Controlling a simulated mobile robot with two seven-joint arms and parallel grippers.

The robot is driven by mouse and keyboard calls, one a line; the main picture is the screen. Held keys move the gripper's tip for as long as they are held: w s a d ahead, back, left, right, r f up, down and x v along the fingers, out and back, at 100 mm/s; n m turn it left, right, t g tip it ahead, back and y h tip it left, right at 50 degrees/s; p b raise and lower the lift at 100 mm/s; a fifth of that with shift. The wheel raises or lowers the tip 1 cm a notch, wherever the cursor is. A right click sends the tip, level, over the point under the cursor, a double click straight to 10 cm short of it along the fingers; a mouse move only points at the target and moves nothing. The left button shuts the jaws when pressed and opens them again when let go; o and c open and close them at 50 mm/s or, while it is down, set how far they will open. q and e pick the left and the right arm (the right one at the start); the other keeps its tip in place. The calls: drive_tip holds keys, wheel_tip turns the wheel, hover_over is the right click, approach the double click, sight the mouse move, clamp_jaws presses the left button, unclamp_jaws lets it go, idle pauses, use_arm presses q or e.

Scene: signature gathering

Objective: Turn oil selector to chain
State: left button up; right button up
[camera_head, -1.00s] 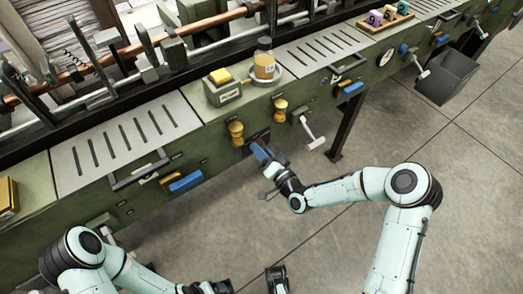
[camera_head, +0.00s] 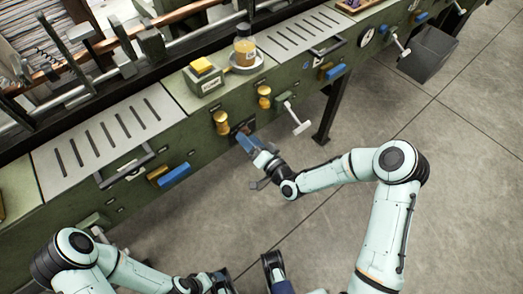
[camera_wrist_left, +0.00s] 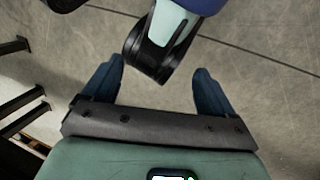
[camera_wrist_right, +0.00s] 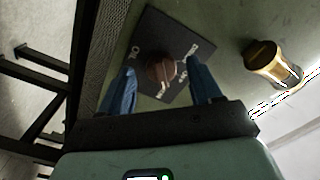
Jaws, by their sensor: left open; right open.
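The oil selector (camera_wrist_right: 162,67) is a brown round knob on a dark square plate (camera_wrist_right: 150,30) with white lettering, on the green machine front. The lettering is too blurred to read surely. In the head view the plate (camera_head: 241,130) is partly hidden by my right gripper (camera_head: 245,141). In the right wrist view my right gripper (camera_wrist_right: 160,80) is open, with one blue finger on each side of the knob; I cannot tell whether they touch it. My left gripper (camera_wrist_left: 157,88) is open and empty above the floor, far from the selector.
Brass-coloured knobs (camera_head: 221,122) and (camera_head: 264,97) flank the plate, and a white-handled lever (camera_head: 295,118) stands to the right. A jar (camera_head: 245,52) and a yellow-topped box (camera_head: 205,75) sit on the machine top. A dark bin (camera_head: 429,53) stands at the right.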

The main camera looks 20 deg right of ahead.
use_arm(q)
drive_tip(key=shift+s+d+r+p, duration=0.35)
drive_tip(key=shift+s+r+p, duration=0.1)
drive_tip(key=shift+s+r, duration=0.25)
use_arm(e)
drive_tip(key=v, duration=1.2)
drive_tip(key=shift+s, duration=0.25)
drive_tip(key=shift+d, duration=0.1)
wheel_tip(320, 180, down, 9)
drive_tip(key=s+a+g, duration=0.2)
drive_tip(key=a+g, duration=0.1)
drive_tip(key=g, duration=0.1)
drive_tip(key=s+a+f+n+g+h, duration=0.25)
drive_tip(key=s+f+g, duration=0.95)
drive_tip(key=s+f, duration=0.6)
use_arm(q)
wheel_tip(320, 180, up, 13)
drive_tip(key=g+p, duration=0.1)
drive_tip(key=p, duration=1.2)
drive_tip(key=shift+p, duration=0.4)
use_arm(e)
drive_tip(key=s+r+g, duration=0.2)
drive_tip(key=s+r, duration=0.1)
drive_tip(key=r, duration=1.1)
